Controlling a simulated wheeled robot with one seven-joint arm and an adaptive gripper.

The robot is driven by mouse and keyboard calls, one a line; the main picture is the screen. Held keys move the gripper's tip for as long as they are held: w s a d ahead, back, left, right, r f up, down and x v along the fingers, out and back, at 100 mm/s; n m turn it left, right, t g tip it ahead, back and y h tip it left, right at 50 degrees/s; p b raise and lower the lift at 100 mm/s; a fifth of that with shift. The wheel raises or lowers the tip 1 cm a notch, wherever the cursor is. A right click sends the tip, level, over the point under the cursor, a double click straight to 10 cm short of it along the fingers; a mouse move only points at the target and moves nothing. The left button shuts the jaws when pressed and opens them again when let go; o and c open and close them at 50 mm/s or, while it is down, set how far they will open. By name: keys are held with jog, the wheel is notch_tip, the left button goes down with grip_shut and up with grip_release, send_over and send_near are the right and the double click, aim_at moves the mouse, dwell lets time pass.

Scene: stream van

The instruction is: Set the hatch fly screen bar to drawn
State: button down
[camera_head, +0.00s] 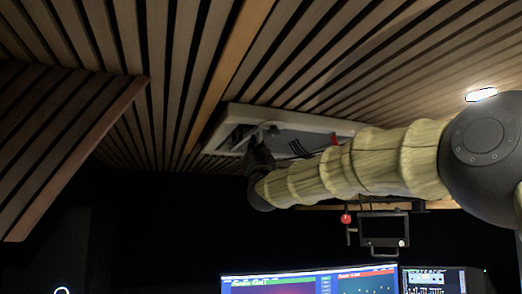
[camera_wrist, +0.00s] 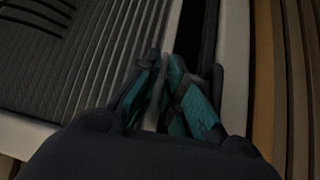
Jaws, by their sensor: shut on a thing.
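The roof hatch is a pale frame (camera_head: 228,118) set in the slatted ceiling, partly hidden behind my arm. In the wrist view its light rim (camera_wrist: 232,70) runs along the right side. The fly screen bar (camera_wrist: 177,28) is a light strip running up the picture, beside a grey pleated screen (camera_wrist: 95,60) on its left. A dark gap lies to the bar's right. My gripper (camera_wrist: 168,85), with teal fingertips, is shut on the bar. In the head view my gripper (camera_head: 258,150) is dark and small at the hatch, and its fingers are hard to make out.
Wooden ceiling slats (camera_head: 185,60) surround the hatch closely. A lower slatted panel (camera_head: 60,130) hangs at the left. A small dark frame with a red knob (camera_head: 346,218) hangs below my arm. Lit screens (camera_head: 310,280) stand at the bottom.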

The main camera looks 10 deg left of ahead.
dwell(0.3)
jog(key=c, duration=1.5)
grip_release()
jog(key=shift+f, duration=0.1)
jog(key=v, duration=1.2)
